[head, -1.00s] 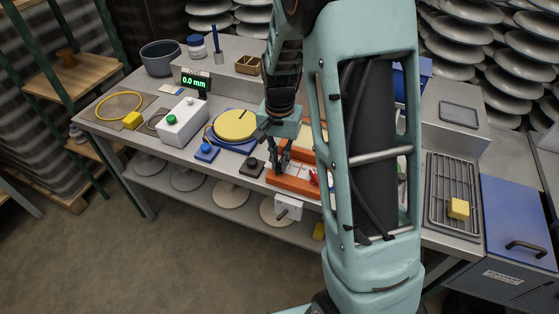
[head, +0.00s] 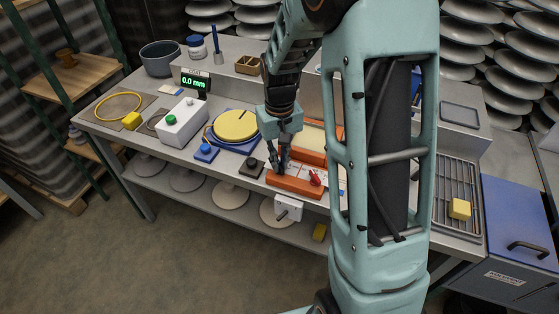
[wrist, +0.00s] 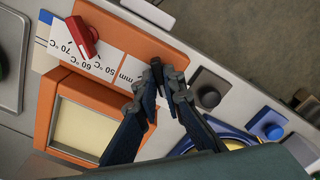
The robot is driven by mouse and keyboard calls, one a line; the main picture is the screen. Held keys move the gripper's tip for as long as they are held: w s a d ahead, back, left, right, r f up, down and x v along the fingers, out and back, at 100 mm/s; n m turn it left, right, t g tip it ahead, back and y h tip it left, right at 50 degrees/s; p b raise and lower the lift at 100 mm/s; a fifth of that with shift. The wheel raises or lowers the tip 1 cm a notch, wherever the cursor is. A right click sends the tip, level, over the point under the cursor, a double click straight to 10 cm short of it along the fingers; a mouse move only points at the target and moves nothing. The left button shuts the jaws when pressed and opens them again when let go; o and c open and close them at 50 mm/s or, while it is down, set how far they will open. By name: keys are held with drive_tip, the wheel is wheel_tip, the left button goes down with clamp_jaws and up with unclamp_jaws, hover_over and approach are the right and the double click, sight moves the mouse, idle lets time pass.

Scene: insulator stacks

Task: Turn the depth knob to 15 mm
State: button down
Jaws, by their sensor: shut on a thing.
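The orange unit (head: 293,185) on the bench has a white printed strip (wrist: 103,62) with mm and °C marks and a red knob (wrist: 83,37). My gripper (head: 279,166) is down at the mm end of the strip, away from the red knob. In the wrist view its fingers (wrist: 164,75) are closed together there, on what appears to be the depth knob. The fingers hide that knob almost wholly, so its pointer cannot be read. The display (head: 194,83) reads 0.0 mm in green.
A black button block (head: 251,166) and a blue one (head: 206,152) stand left of the unit. Behind them is a yellow disc (head: 236,125) on a blue base. A white box with a lever (head: 288,207) is at the bench's front edge. My arm covers the bench's right middle.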

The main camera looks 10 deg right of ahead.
idle(0.3)
drive_tip(key=c, duration=2)
unclamp_jaws()
drive_tip(key=shift+c, duration=0.2)
drive_tip(key=shift+r, duration=0.1)
wheel_tip(320, 180, up, 12)
